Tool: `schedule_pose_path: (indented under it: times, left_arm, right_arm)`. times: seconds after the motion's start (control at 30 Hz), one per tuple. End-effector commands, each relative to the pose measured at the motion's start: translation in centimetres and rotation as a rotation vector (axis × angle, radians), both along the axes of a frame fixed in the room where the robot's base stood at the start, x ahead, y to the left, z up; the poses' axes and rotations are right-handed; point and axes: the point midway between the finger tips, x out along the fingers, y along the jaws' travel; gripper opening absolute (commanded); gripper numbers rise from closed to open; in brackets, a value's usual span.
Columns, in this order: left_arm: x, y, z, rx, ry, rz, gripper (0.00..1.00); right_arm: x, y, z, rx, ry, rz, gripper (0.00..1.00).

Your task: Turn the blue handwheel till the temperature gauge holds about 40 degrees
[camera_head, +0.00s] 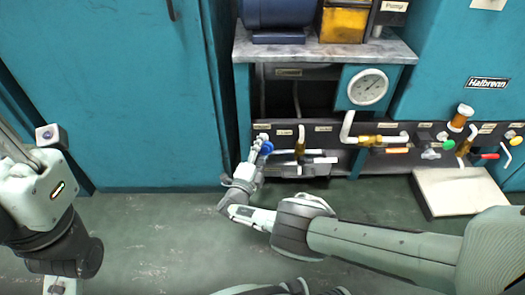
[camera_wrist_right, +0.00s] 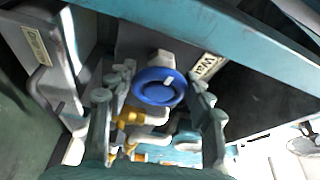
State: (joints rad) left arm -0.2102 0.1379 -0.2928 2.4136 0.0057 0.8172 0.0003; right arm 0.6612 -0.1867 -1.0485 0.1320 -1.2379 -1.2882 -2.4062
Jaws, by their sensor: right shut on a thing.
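The blue handwheel (camera_head: 267,148) sits at the left end of the pipe panel, low on the machine front. It also shows in the right wrist view (camera_wrist_right: 158,87), with a pale mark on its rim. My right gripper (camera_head: 260,144) is at the wheel, shut on it with one finger on each side. A round white gauge (camera_head: 368,86) is up and right of the wheel; its needle is too small to read exactly. My left arm shows at the left edge, but its gripper fingers are out of the picture.
Brass and white pipes (camera_head: 370,140) and several other valves run along the panel to the right. A red-handled valve (camera_head: 489,156) is at far right. A pale box (camera_head: 460,190) stands on the floor there. The green floor (camera_head: 150,240) in front is clear.

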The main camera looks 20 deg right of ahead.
Motion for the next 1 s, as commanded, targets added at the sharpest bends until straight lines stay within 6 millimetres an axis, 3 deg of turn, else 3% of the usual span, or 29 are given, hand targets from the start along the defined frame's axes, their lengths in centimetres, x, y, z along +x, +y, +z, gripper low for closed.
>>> schedule_pose_path:
  times: [0.67, 0.7, 0.87, 1.0]
  left_arm:
    - [0.04, -0.07, 0.20, 0.009, -0.017, 0.001, 0.00]
    - [0.04, -0.07, 0.20, 0.009, -0.017, 0.001, 0.00]
    - [0.04, -0.08, 0.20, 0.009, -0.017, 0.001, 0.00]
    - [0.04, -0.09, 0.18, 0.010, -0.016, 0.001, 0.00]
  right_arm:
    - [-0.06, -0.09, -0.06, -0.062, 0.018, -0.002, 0.23]
    - [-0.06, -0.09, -0.06, -0.062, 0.018, -0.002, 0.54]
    - [-0.06, -0.06, -0.06, -0.061, 0.018, -0.001, 0.73]
    - [-0.03, -0.05, -0.05, -0.061, 0.018, -0.001, 0.73]
